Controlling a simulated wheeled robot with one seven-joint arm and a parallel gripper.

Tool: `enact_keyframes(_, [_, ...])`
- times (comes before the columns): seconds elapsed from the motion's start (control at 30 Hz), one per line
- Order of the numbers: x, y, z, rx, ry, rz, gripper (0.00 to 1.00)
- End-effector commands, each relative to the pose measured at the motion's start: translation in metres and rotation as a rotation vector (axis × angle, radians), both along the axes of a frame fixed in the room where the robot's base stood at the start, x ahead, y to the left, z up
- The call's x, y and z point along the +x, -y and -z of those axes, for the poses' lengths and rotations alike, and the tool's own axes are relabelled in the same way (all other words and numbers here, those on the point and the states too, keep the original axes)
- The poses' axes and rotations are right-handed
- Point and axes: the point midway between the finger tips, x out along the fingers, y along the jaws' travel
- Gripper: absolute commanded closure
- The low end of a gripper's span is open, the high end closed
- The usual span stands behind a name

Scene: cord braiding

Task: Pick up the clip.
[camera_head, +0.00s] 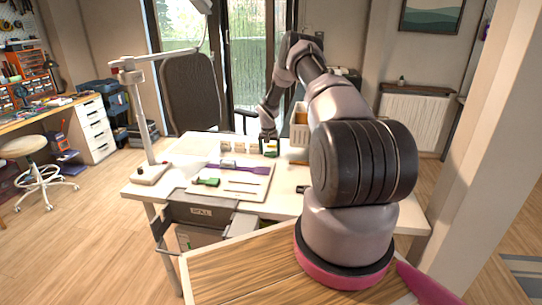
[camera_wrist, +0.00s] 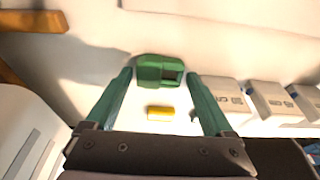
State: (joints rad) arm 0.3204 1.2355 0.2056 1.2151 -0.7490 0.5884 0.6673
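A green, blocky clip-like piece (camera_wrist: 158,66) with a dark opening lies on the pale tabletop in the wrist view. It is between and slightly beyond the tips of my gripper (camera_wrist: 159,75). The two teal fingers are spread apart, with a visible gap on each side of the piece. A small yellow bar (camera_wrist: 160,113) lies between the fingers, nearer the palm. In the head view my gripper (camera_head: 268,135) is low over the back of the table, just above a small green and yellow patch (camera_head: 271,151). Whether the fingers touch the table is unclear.
Several white numbered blocks (camera_wrist: 226,98) stand close to the right finger. In the head view, a pale board (camera_head: 232,192) holds a purple strip (camera_head: 238,167) and a green tool (camera_head: 207,181). A lamp stand (camera_head: 151,173) is at left; a bin (camera_head: 299,142) stands right of my gripper.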

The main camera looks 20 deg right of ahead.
Motion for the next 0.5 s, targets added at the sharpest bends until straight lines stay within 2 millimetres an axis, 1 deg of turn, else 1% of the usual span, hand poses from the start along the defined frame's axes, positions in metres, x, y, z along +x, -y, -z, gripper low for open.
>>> enact_keyframes(0.03, [-0.0001,-0.0002,0.0002,0.0,0.0,0.0,0.32])
enact_keyframes(0.07, [-0.0002,-0.0001,0.0002,0.0,0.0,0.0,0.43])
enact_keyframes(0.1, [-0.0002,-0.0002,0.0001,0.001,-0.001,0.0,0.58])
enact_keyframes(0.17, [-0.0002,-0.0002,0.0001,0.001,-0.001,0.0,0.8])
enact_keyframes(0.37, [-0.0001,-0.0002,-0.0001,0.001,-0.001,0.0,0.8])
enact_keyframes(0.47, [0.0003,-0.0002,-0.0047,0.0,0.0,0.0,0.8])
enact_keyframes(0.5, [0.0004,-0.0001,-0.009,-0.001,0.001,0.0,0.8])
